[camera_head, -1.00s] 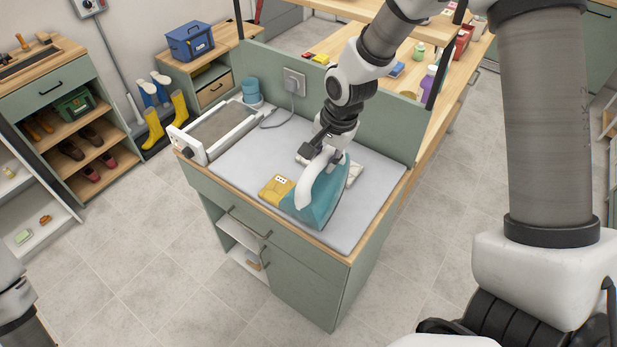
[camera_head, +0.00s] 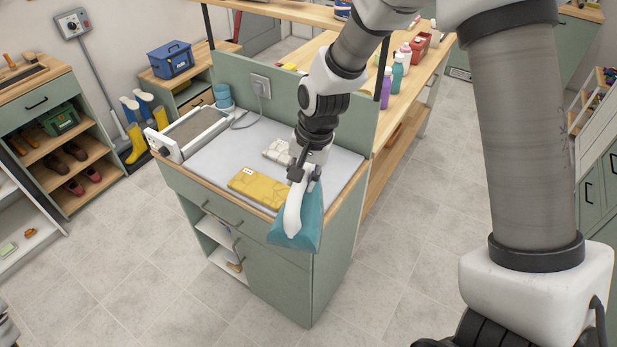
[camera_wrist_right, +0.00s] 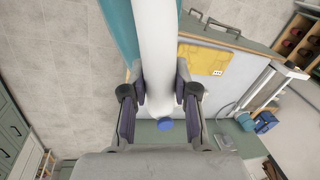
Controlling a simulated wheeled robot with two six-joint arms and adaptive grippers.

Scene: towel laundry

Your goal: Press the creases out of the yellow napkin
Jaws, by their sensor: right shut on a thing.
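The yellow napkin (camera_head: 257,187) lies folded and flat on the grey ironing top (camera_head: 218,160), near its front edge. Darker crease lines run over it and a small white label shows. It also shows in the right wrist view (camera_wrist_right: 203,60). My right gripper (camera_head: 303,175) is shut on the white handle of a teal iron (camera_head: 297,232). The iron is to the right of the napkin, apart from it, tilted and out past the front edge of the top. In the right wrist view the handle (camera_wrist_right: 155,50) sits between the fingers (camera_wrist_right: 160,95).
A pale patterned cloth (camera_head: 277,150) lies behind the napkin. A green back panel (camera_head: 290,95) borders the top. Floor in front is clear.

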